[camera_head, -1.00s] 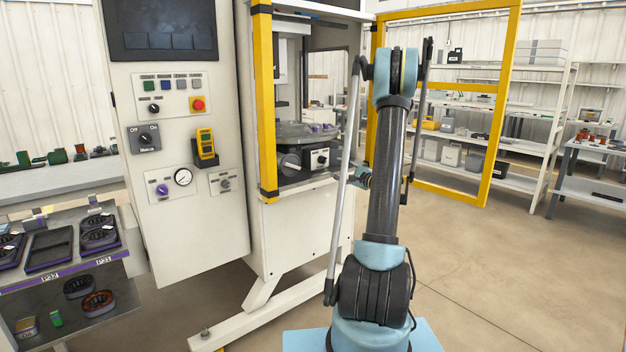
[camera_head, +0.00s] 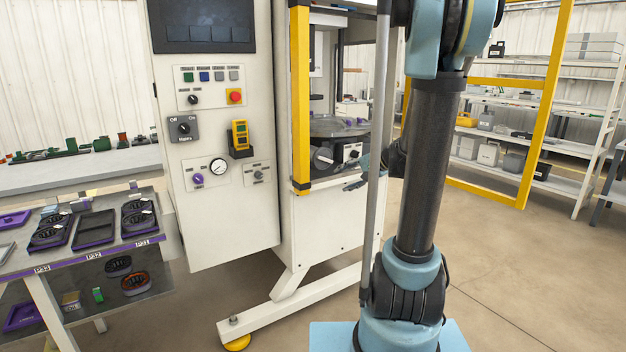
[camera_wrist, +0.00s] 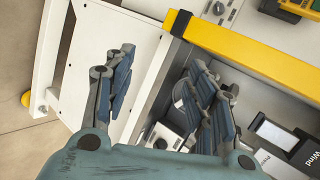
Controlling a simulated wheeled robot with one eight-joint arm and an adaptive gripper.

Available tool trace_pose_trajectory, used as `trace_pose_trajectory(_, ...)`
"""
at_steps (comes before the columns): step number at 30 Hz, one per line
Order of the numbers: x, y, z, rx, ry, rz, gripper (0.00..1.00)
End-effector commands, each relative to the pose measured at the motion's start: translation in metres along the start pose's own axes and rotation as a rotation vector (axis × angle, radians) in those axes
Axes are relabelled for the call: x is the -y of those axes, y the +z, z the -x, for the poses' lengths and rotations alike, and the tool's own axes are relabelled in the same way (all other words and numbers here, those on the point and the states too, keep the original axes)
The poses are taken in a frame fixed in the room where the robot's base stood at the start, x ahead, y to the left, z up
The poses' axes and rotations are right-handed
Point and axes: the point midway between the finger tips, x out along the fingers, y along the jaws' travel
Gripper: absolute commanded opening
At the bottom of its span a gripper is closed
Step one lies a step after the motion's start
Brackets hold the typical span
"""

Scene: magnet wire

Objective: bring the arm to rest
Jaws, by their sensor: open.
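My arm (camera_head: 428,170) stands upright at the right of the head view, its upper part cut off by the top edge. My gripper shows small and partly hidden behind the arm, beside the machine's open bay. In the wrist view my gripper (camera_wrist: 160,95) is open, with its two blue-grey fingers spread wide and nothing seen between them. The white machine (camera_head: 325,232) with a yellow post (camera_head: 301,100) stands behind it. In the wrist view the yellow post (camera_wrist: 250,52) and the bay lie beyond the fingers. I cannot tell the exact gap to them.
A control panel (camera_head: 222,225) stands left of the bay. At the far left a table (camera_head: 85,258) holds trays and dark parts. A yellow door frame (camera_head: 540,110) and white shelves (camera_head: 592,130) stand at the right. The floor (camera_head: 510,262) right of my arm is clear.

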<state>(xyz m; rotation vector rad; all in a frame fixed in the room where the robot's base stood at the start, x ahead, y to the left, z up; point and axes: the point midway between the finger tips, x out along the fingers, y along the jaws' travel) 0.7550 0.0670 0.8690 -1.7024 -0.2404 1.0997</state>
Motion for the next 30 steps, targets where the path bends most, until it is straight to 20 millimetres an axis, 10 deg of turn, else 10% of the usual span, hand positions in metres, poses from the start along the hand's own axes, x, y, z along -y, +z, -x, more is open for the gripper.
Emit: trace_pose_trajectory(30, -0.163, 0.181, 0.12, 0.163, 0.657, 0.575, 0.51)
